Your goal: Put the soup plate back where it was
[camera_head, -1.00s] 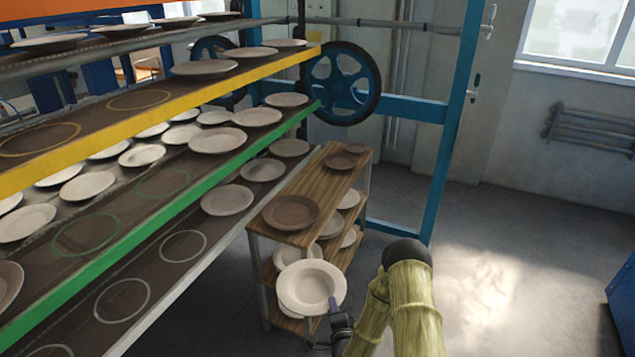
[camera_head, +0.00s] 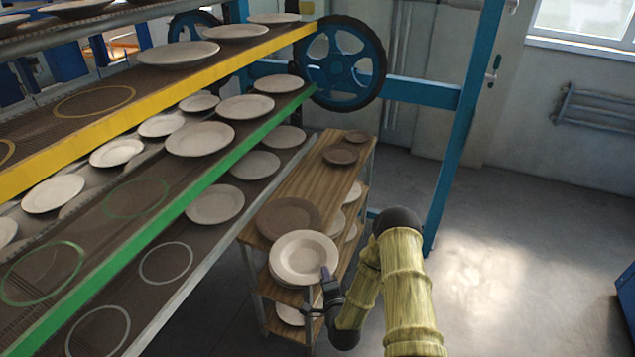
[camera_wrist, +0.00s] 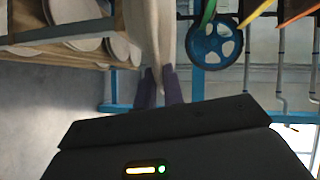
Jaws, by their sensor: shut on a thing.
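The soup plate (camera_head: 303,256), pale cream with a wide rim, is held by my gripper (camera_head: 326,278), which is shut on its near right rim. The plate is in front of the wooden shelf cart and overlaps a brown plate (camera_head: 288,219) on the cart's top in the head view. In the wrist view the plate (camera_wrist: 152,35) shows edge-on between the purple fingertips (camera_wrist: 161,82). On the dryer, empty white circles (camera_head: 166,263) mark the lowest rack, and empty green circles (camera_head: 42,272) mark the rack with the green edge.
The wooden cart (camera_head: 310,178) stands beside the dryer, with smaller brown plates (camera_head: 341,154) on top and pale plates (camera_head: 352,193) on lower shelves. The dryer's green edge rail (camera_head: 190,196) and yellow edge rail (camera_head: 160,111) run along its racks. A blue post (camera_head: 462,130) stands behind my arm.

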